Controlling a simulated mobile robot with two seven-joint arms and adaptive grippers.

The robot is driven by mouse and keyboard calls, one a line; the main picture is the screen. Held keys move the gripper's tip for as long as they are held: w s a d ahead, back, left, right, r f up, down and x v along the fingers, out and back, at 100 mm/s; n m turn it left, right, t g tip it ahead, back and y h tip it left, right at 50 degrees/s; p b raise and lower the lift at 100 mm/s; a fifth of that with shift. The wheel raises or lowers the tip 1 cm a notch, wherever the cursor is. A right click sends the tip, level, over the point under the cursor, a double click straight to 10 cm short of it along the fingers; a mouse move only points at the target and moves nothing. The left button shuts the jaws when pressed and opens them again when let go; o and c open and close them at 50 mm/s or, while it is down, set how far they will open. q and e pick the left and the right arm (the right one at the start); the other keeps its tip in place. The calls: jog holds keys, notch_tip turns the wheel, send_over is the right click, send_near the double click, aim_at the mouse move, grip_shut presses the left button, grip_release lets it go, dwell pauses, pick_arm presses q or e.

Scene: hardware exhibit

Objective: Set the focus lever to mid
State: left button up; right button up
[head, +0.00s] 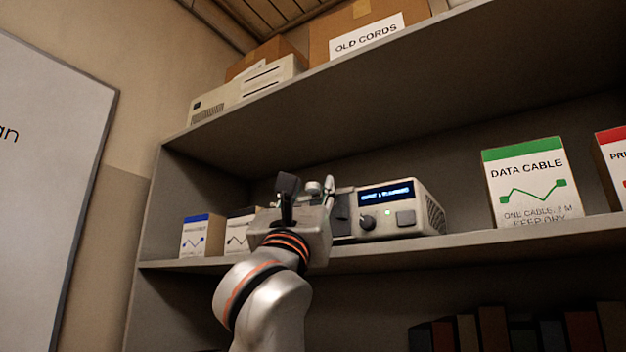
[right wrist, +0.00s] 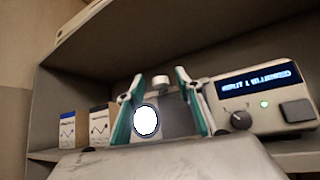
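A pale device, apparently a projector (head: 402,222), stands on the middle shelf with a lit blue display, a dark knob and a green light. It also shows in the right wrist view (right wrist: 265,102), with a bright white round lens (right wrist: 146,120). A small pale cap or knob (right wrist: 161,82) rises from its top; I cannot tell whether this is the focus lever. My right gripper (head: 308,188) is in front of the device's left part. Its two fingers stand apart and empty, on either side of the lens in the wrist view (right wrist: 159,76). My left gripper is out of view.
Small boxes (head: 196,236) stand left of the device. A data cable box (head: 527,185) stands to the right, with clear shelf between. The upper shelf (head: 330,97) overhangs the device. Dark book-like items (head: 492,330) stand below.

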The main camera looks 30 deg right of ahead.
jog(key=shift+x, duration=1.1)
grip_shut()
